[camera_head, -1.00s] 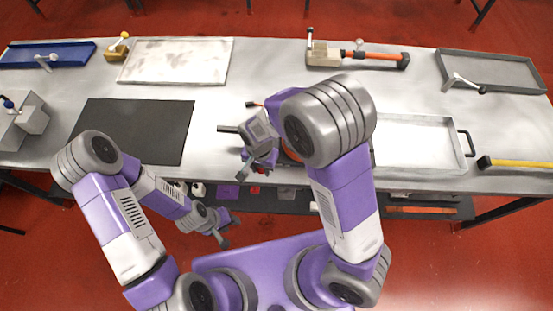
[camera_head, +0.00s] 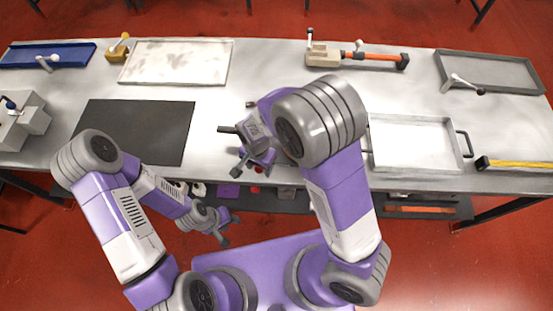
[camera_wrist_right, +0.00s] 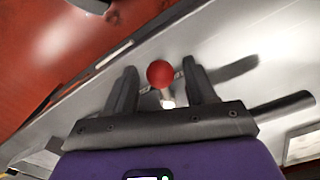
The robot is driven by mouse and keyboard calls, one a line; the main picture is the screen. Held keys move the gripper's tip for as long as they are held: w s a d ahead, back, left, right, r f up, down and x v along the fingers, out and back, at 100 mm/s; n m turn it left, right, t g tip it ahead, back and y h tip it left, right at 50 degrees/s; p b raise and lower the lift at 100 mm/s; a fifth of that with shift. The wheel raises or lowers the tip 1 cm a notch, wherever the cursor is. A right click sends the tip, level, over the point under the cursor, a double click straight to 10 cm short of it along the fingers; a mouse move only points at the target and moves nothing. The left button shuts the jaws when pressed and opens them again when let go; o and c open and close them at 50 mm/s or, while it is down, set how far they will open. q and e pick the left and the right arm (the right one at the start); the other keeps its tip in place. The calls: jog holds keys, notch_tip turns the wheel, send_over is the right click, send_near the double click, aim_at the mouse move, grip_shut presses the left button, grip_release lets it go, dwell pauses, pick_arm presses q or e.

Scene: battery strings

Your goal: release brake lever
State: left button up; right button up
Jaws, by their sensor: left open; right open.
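In the right wrist view a round red knob (camera_wrist_right: 160,74) on a short pale stem sits between the two fingers of my right gripper. The fingers are open, one on each side of it; I cannot tell whether either touches it. In the head view my right gripper (camera_head: 242,168) is over the front part of the bench, and my own arm hides most of what is under it. My left gripper (camera_head: 220,230) is open and empty, low in front of the bench and away from the knob.
A dark bar (camera_head: 227,129) sticks out left of my right gripper. A black mat (camera_head: 135,130) lies to the left and a grey tray (camera_head: 415,165) to the right. A tan block with an orange-handled tool (camera_head: 385,57) and a white-topped lever stands at the back. Shelf items lie below.

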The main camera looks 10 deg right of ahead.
notch_tip(320, 180, up, 7)
jog(key=p, duration=0.5)
jog(key=shift+f+p, duration=0.15)
jog(key=shift+p, duration=0.25)
jog(key=shift+f, duration=0.1)
